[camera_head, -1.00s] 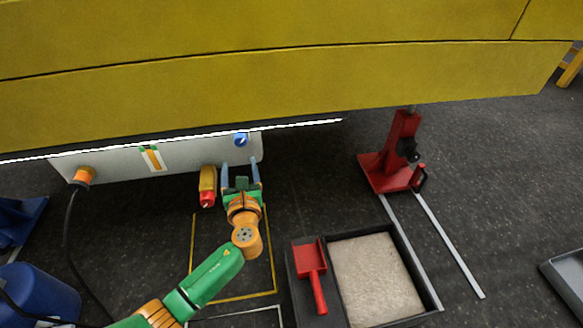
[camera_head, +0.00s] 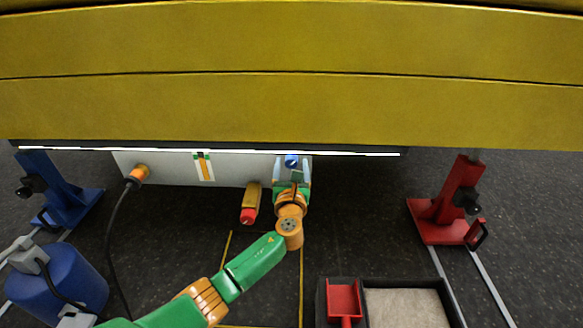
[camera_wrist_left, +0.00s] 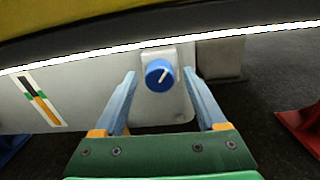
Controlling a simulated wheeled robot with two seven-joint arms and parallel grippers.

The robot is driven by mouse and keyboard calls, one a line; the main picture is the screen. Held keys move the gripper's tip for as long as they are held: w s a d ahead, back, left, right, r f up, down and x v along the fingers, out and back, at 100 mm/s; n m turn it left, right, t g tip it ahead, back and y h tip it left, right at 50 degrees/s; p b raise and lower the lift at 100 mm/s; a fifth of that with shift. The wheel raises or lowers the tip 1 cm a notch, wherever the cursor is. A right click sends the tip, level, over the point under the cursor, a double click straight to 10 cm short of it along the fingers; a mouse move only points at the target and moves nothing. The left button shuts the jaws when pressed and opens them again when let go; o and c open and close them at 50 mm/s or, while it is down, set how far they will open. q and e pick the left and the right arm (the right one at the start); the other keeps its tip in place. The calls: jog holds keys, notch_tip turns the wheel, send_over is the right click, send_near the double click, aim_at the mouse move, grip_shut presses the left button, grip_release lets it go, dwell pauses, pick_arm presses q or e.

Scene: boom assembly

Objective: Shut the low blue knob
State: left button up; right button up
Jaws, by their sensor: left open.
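The blue knob (camera_head: 291,161) sits low on the grey panel under the yellow boom. In the left wrist view the knob (camera_wrist_left: 159,74) is round with a white pointer line slanting up to the right, on a pale raised plate. My left gripper (camera_head: 292,168) is open in front of the panel, its fingers on either side of the knob. In the left wrist view the open left gripper (camera_wrist_left: 160,100) has a finger to each side of the knob, with clear gaps and no visible contact. My right gripper is not in view.
A yellow-and-red part (camera_head: 251,203) hangs just left of my left wrist. An orange connector (camera_head: 139,173) with a black cable is at the panel's left. A red stand (camera_head: 446,205) stands right, a blue stand (camera_head: 50,190) left. A tray (camera_head: 405,308) with a red scoop (camera_head: 343,300) lies below.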

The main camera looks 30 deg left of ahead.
pick_arm(q)
jog(key=shift+c, duration=0.2)
grip_shut()
